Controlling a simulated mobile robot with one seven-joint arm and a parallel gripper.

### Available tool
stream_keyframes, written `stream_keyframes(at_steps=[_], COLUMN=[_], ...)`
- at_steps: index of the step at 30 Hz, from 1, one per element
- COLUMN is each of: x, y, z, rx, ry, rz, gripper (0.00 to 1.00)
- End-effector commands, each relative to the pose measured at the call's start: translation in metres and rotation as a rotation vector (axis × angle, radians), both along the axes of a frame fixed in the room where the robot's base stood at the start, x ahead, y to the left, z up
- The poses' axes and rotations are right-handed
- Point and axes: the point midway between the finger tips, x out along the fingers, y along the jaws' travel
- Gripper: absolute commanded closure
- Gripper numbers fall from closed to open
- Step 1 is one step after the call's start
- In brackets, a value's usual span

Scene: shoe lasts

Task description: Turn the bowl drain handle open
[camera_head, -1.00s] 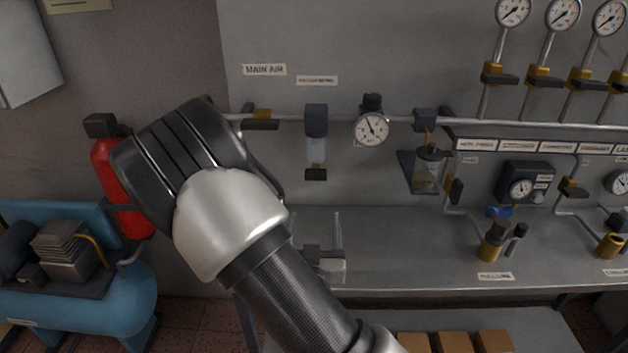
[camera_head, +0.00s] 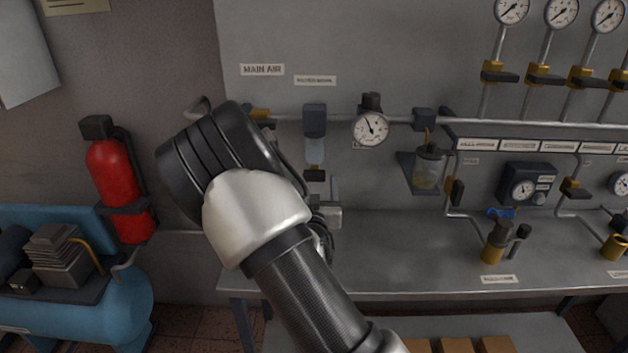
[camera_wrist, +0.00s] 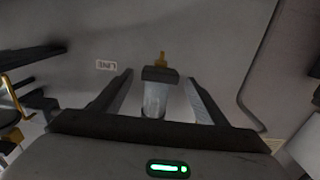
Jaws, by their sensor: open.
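The filter bowl (camera_head: 315,150) is a clear cylinder under a dark head on the wall pipe. A dark drain handle (camera_head: 315,174) sits at its lower end. In the wrist view, which looks upside down, the dark handle (camera_wrist: 160,74) with a brass tip lies ahead between my fingers, with the pale bowl (camera_wrist: 155,99) below it in the picture. My gripper (camera_wrist: 158,79) is open, with one finger on each side of the handle and bowl. I cannot tell whether they touch. In the head view my arm hides most of the gripper; a finger (camera_head: 334,189) shows just below right of the handle.
A round gauge (camera_head: 370,129) and a lubricator-like jar (camera_head: 427,170) are on the pipe to the right. A yellow-and-dark valve (camera_head: 262,118) is at the left. The grey bench (camera_head: 400,255) lies below. A red extinguisher (camera_head: 115,180) and blue compressor (camera_head: 110,300) stand left.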

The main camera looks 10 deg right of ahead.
Motion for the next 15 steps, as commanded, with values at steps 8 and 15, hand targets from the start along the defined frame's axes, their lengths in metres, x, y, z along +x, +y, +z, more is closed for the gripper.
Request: stream_keyframes(at_steps=[8, 15], x=[0.017, 0.017], y=[-0.004, -0.004], z=[0.0, 0.0], rx=[0.0, 0.0], ry=[0.001, 0.0], rz=[0.0, 0.0], gripper=[0.33, 0.36])
